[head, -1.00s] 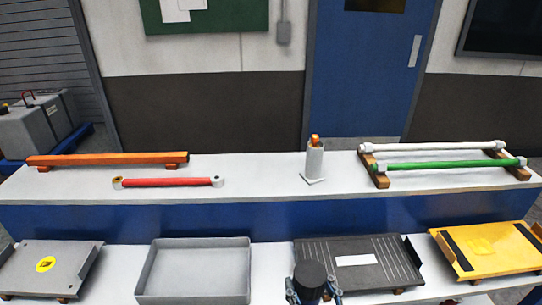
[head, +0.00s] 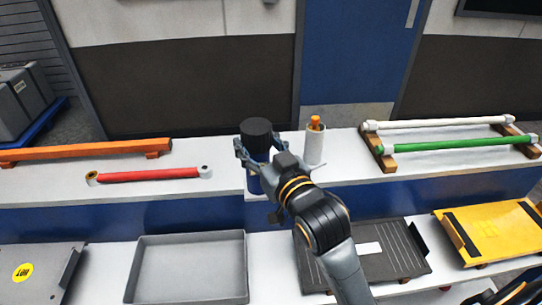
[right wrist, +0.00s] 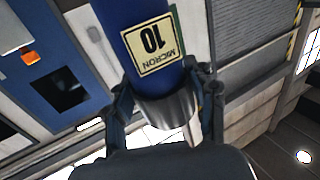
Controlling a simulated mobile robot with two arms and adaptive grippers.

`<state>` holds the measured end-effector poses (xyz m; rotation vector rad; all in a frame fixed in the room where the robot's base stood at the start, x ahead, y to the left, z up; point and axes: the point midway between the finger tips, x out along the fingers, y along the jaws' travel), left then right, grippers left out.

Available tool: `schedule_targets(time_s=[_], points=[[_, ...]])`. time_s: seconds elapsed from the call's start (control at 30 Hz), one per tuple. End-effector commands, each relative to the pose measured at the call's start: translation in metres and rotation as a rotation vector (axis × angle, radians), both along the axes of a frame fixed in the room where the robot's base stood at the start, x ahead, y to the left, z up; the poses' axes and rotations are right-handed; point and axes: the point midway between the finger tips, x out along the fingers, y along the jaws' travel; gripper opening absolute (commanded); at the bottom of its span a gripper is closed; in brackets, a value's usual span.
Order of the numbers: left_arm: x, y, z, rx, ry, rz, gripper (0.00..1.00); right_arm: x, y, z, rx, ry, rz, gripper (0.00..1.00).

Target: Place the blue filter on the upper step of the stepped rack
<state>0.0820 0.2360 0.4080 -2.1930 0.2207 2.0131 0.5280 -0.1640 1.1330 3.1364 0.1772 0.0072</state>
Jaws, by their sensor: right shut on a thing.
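My right gripper (head: 258,148) is shut on the blue filter (head: 255,184), an upright cylinder with a black top, held at the front edge of the upper step. In the right wrist view the filter (right wrist: 143,12) shows a "MICRON 10" label between the fingers (right wrist: 166,98). The stepped rack has a white upper step (head: 225,187) with a blue front face (head: 150,216) and a white lower step (head: 108,262). The filter's lower end overlaps the blue front face; I cannot tell whether it touches the rack. My left gripper is not in view.
On the upper step, a red rod (head: 150,174) and orange bar (head: 85,150) lie left; a white cylinder with orange top (head: 314,148) stands close right, then white and green rods (head: 450,145). Below are a grey tray (head: 190,238), ribbed dark plate (head: 395,268) and yellow plate (head: 490,230).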

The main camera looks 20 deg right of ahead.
Motion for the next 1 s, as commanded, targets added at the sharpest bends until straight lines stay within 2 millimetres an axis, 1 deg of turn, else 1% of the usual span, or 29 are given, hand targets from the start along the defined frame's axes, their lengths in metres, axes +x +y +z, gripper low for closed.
schedule_targets(time_s=[0.03, 0.1, 0.2, 0.3, 0.37, 0.47, 0.57, 0.93, 1.0], points=[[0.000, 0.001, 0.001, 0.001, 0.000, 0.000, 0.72, 0.006, 0.000, 0.019, -0.002, -0.016, 0.002, 0.00], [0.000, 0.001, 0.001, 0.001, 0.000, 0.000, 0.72, 0.012, 0.000, 0.034, 0.000, -0.014, 0.001, 0.00], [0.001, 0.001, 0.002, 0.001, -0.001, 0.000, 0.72, 0.017, 0.000, 0.050, -0.001, -0.011, 0.000, 0.00], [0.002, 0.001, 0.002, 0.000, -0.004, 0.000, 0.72, 0.020, -0.001, 0.058, 0.001, -0.007, -0.003, 0.00], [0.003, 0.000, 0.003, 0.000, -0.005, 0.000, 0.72, 0.022, -0.001, 0.061, 0.001, -0.006, -0.004, 0.00], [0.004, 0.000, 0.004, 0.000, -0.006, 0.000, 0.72, 0.029, -0.003, 0.059, 0.000, -0.003, -0.006, 0.00], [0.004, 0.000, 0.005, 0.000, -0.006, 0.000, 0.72, 0.043, -0.007, 0.052, -0.001, 0.000, -0.007, 0.00], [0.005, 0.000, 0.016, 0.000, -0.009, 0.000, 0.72, 0.112, -0.024, 0.023, -0.001, -0.003, -0.007, 0.00], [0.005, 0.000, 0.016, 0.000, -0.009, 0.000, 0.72, 0.120, -0.026, 0.009, 0.000, -0.001, -0.006, 0.00]])
